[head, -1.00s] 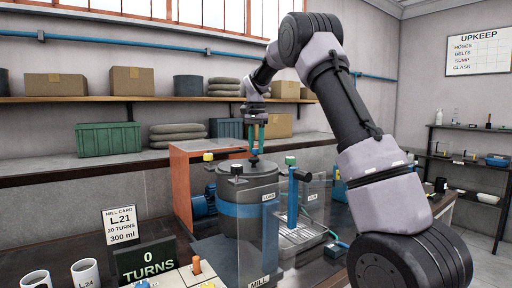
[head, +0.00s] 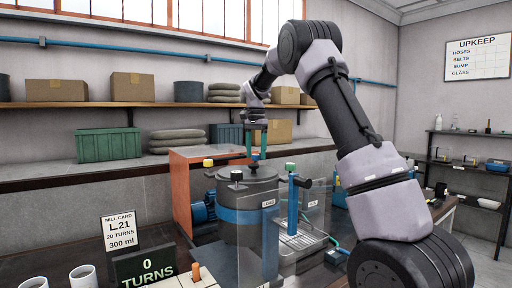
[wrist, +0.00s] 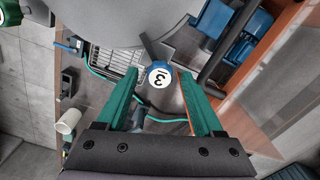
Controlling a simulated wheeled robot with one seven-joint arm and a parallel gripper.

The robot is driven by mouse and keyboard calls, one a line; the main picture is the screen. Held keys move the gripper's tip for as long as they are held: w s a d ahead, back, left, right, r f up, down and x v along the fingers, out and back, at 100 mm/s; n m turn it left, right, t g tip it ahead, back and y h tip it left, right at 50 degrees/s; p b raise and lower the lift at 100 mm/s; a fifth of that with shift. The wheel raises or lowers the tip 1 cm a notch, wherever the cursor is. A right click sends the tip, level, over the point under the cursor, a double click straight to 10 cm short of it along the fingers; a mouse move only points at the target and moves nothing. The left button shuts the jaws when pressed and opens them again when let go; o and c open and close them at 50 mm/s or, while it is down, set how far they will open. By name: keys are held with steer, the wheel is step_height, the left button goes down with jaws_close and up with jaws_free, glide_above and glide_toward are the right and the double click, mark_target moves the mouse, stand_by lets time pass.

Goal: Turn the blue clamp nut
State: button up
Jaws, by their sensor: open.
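In the wrist view a blue clamp nut (wrist: 160,74) with a white top marked 3 sits on a dark arm at the edge of the grey mill lid (wrist: 95,22). My gripper (wrist: 160,80) is open, with its two green fingers on either side of the nut and gaps between them and it. In the head view my gripper (head: 257,155) points down over the lid of the grey mill drum (head: 248,190), which has a blue band. The nut is too small and covered to make out clearly there. Contact with the nut cannot be seen.
A green-topped blue post (head: 292,200) and clear panels stand right of the mill. An orange-framed housing (head: 181,190) is behind it, left. A counter (head: 145,268) reads 0 TURNS. A black lid knob (head: 236,175) and yellow knob (head: 208,162) are close by.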

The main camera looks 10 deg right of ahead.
step_height(320, 180, up, 11)
steer(key=shift+f, duration=0.15)
stand_by(0.5)
